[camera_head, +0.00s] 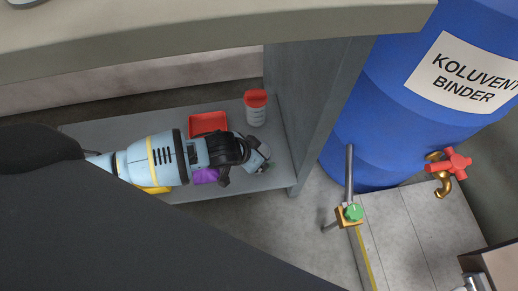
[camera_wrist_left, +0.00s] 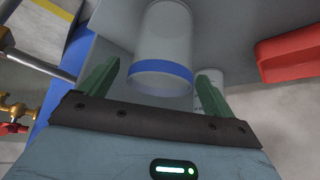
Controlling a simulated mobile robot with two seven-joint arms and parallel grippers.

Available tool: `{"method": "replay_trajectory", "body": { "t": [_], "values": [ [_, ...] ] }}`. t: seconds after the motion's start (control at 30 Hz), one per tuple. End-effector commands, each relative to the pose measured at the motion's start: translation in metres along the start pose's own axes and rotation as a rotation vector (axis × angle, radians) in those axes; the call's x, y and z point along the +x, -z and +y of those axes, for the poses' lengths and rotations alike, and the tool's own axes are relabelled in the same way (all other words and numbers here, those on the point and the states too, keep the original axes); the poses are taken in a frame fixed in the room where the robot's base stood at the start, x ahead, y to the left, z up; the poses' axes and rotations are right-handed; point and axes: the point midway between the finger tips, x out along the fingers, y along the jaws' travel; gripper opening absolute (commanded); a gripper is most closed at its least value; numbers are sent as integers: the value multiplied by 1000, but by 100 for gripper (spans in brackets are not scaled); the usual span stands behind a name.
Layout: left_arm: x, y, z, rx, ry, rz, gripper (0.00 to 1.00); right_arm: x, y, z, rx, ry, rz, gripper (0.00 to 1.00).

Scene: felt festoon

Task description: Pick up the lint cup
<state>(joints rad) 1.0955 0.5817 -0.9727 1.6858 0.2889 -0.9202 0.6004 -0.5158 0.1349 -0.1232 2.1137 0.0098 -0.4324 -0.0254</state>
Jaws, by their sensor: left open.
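The lint cup appears to be the pale grey cylinder with a blue band (camera_wrist_left: 165,50) in the left wrist view. It lies ahead of my left gripper (camera_wrist_left: 155,85), between the lines of its two green fingers. The fingers are apart, and I cannot tell whether either touches the cup. In the head view my left gripper (camera_head: 258,156) is low over the grey shelf (camera_head: 278,178), at its right part. The cup (camera_head: 252,158) is mostly hidden there by the gripper. My right gripper is not in view.
On the shelf are a red tray (camera_head: 208,122), a red-lidded jar (camera_head: 256,108), a purple item (camera_head: 206,176) and a yellow item (camera_head: 152,189). A grey panel (camera_head: 312,100) closes the right side, and the tabletop (camera_head: 200,32) overhangs. A blue drum (camera_head: 400,100) stands beyond.

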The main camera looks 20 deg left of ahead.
Motion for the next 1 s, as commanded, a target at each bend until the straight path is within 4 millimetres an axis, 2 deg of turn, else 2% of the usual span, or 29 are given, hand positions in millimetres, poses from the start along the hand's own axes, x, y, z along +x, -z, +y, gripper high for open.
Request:
{"method": "replay_trajectory", "body": {
  "t": [0.03,0.2,0.53,0.9,1.0],
  "values": [
    [12,-3,-1,-1,0,-3,90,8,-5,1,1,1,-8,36],
    [28,-2,0,0,0,-2,90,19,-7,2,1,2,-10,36],
    [29,-1,0,0,0,0,88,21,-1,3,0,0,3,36],
    [29,-1,0,0,0,0,42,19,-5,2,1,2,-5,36],
    [29,-1,0,0,0,0,42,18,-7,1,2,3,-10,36]
  ]
}}
